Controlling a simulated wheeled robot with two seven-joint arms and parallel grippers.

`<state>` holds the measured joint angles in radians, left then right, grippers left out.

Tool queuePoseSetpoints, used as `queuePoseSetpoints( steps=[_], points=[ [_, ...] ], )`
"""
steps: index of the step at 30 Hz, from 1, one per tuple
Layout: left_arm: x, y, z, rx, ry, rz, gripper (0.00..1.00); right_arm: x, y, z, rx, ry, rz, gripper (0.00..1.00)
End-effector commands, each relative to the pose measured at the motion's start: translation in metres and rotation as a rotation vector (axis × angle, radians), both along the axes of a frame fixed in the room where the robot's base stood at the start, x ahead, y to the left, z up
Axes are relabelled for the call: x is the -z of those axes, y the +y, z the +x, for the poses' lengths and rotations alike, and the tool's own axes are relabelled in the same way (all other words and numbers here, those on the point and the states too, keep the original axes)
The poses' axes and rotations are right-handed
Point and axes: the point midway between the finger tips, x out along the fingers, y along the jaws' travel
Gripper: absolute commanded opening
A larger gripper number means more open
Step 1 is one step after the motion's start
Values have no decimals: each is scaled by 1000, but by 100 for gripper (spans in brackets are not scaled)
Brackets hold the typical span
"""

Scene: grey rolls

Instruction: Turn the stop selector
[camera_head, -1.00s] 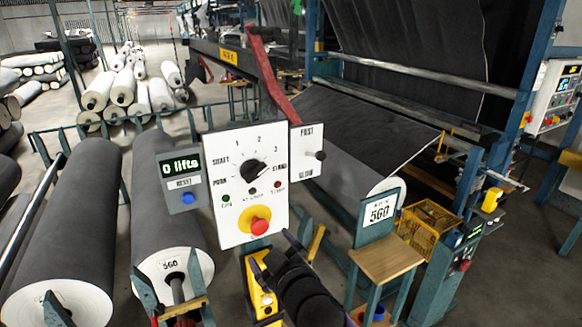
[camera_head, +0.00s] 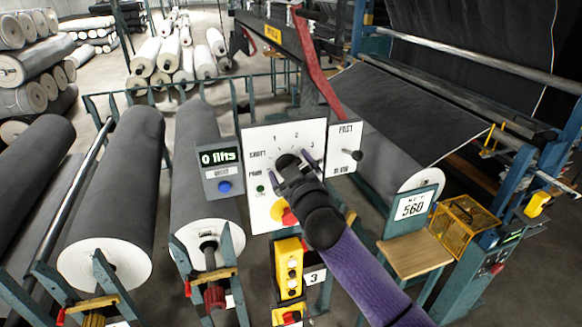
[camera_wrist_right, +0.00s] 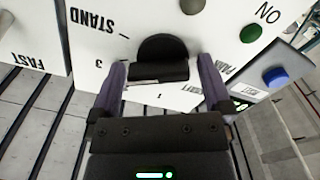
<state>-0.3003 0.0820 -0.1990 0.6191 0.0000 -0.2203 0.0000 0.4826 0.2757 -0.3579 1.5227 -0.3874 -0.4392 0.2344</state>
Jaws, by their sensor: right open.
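A white control panel (camera_head: 262,137) carries a black round selector knob with a raised bar, surrounded by printed positions including 1, 2, 3 and STAND. In the right wrist view the knob (camera_wrist_right: 166,52) sits between the fingertips of my right gripper (camera_wrist_right: 162,74). In the head view my right gripper (camera_head: 293,172) reaches up to the panel and hides most of the knob and the lower right of the panel. I cannot tell which position the knob points to. My left gripper is out of view.
A red button (camera_head: 289,217) on a yellow plate sits just below my right gripper. A grey counter box (camera_head: 219,172) reading "0 lifts" adjoins the panel's left, and a FAST lever plate (camera_head: 346,140) its right. A yellow pendant box (camera_head: 289,270) hangs below.

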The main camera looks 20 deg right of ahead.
Motion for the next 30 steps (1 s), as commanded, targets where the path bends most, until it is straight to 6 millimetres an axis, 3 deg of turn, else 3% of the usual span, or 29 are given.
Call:
queuePoseSetpoints(
  steps=[3,12,15,23,30],
  points=[
    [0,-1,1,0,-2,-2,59,0,0,0,0,0,0,100],
    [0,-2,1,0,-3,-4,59,0,0,0,1,-1,0,36],
    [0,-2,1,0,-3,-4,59,0,0,0,1,-1,0,20],
    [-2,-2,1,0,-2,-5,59,-1,0,0,0,-3,-44,20],
    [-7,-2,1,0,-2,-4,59,-2,0,0,1,-9,-197,20]
  ],
)
